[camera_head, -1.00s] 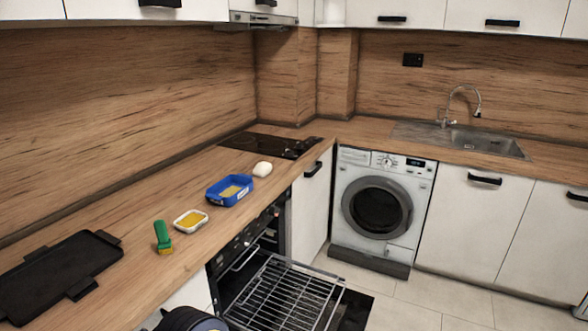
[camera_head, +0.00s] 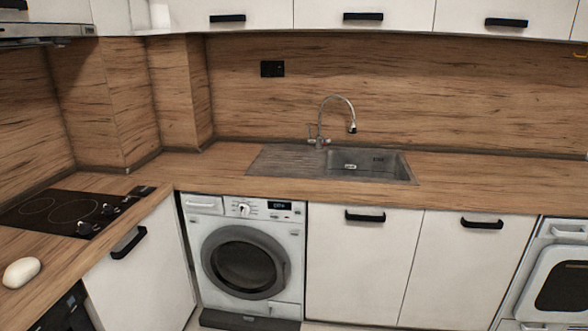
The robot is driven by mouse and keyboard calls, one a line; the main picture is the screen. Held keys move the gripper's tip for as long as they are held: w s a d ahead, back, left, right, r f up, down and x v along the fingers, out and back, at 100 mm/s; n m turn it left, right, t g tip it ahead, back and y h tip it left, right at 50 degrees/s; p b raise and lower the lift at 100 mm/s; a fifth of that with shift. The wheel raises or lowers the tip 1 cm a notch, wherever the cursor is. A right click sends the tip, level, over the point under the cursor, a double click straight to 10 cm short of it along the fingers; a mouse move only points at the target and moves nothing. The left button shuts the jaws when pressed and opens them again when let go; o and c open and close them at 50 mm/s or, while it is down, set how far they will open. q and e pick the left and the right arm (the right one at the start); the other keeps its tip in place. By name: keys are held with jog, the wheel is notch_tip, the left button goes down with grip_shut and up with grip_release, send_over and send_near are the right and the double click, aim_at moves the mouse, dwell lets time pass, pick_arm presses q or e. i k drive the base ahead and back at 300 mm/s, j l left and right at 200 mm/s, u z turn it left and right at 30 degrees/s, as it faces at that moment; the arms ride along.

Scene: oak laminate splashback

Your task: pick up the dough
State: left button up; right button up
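A pale, smooth, rounded lump that looks like the dough (camera_head: 21,272) lies on the wooden counter at the far left of the head view, in front of the black cooktop. Nothing touches it. Neither of my grippers shows in this view, so I cannot see whether they are open or shut.
The black cooktop (camera_head: 74,212) is just behind the dough. A washing machine (camera_head: 243,257) stands under the corner counter. A steel sink (camera_head: 372,164) with a tall tap (camera_head: 337,115) is set in the back counter (camera_head: 480,178), which is clear to its right.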

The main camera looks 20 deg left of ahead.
aim_at(17, 274)
jog(key=i+j+u, duration=0.1)
jog(key=i+u, duration=0.3)
jog(key=i, duration=0.2)
jog(key=i+u, duration=0.4)
jog(key=i, duration=0.2)
jog(key=i+l+u, duration=0.4)
jog(key=i, duration=0.2)
jog(key=i+u, duration=0.1)
jog(key=u, duration=0.3)
jog(key=i+u, duration=0.1)
jog(key=u, duration=0.3)
jog(key=i+u, duration=0.1)
jog(key=u, duration=0.75)
jog(key=i+l, duration=0.05)
jog(key=l, duration=0.05)
